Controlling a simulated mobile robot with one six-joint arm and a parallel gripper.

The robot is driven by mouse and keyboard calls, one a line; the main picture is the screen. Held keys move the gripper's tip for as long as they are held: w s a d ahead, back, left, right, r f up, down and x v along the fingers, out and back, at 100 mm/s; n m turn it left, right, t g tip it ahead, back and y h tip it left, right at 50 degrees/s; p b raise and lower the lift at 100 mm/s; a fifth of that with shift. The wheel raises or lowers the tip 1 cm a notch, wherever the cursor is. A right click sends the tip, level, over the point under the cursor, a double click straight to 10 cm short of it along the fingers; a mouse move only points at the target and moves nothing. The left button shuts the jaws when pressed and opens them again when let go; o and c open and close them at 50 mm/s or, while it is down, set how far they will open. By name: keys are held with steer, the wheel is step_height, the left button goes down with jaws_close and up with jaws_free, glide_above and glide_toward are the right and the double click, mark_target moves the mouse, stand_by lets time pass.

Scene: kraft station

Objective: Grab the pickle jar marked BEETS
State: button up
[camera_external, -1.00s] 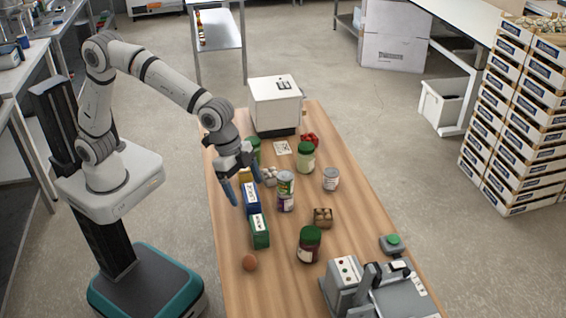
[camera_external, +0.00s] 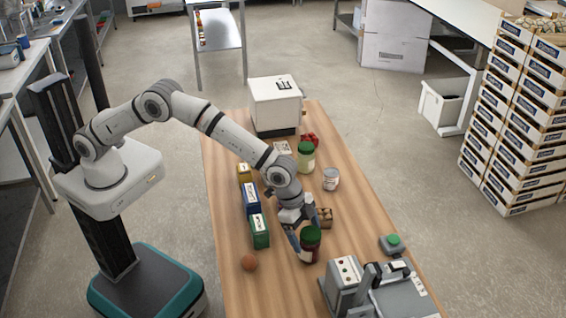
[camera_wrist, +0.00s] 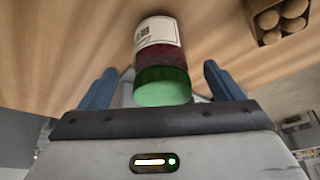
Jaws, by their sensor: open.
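A dark red jar (camera_external: 310,246) with a green lid stands upright near the front of the wooden table. In the wrist view the same jar (camera_wrist: 160,48) shows a pale label, whose words I cannot read. My gripper (camera_external: 306,238) is at this jar, its blue fingers open. In the wrist view my gripper (camera_wrist: 158,85) has one finger on each side of the green lid, with gaps between them and the jar. A second green-lidded jar (camera_external: 305,158), pale green inside, stands farther back.
A carton of eggs (camera_external: 324,217) sits close behind the dark red jar. Green (camera_external: 259,232), blue (camera_external: 251,199) and yellow (camera_external: 244,173) boxes line the left. A brown egg (camera_external: 249,262) lies front left. A grey machine (camera_external: 345,285) stands front right. A can (camera_external: 331,179) is farther back.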

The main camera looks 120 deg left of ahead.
steer(key=shift+p+x, duration=0.75)
steer(key=shift+x, duration=1.3)
steer(key=shift+a, duration=0.15)
steer(key=shift+c, duration=0.6)
steer(key=c, duration=1.2)
steer(key=shift+w+r, duration=0.1)
steer(key=shift+r, duration=0.05)
steer(key=shift+c, duration=0.6)
steer(key=shift+r, duration=0.1)
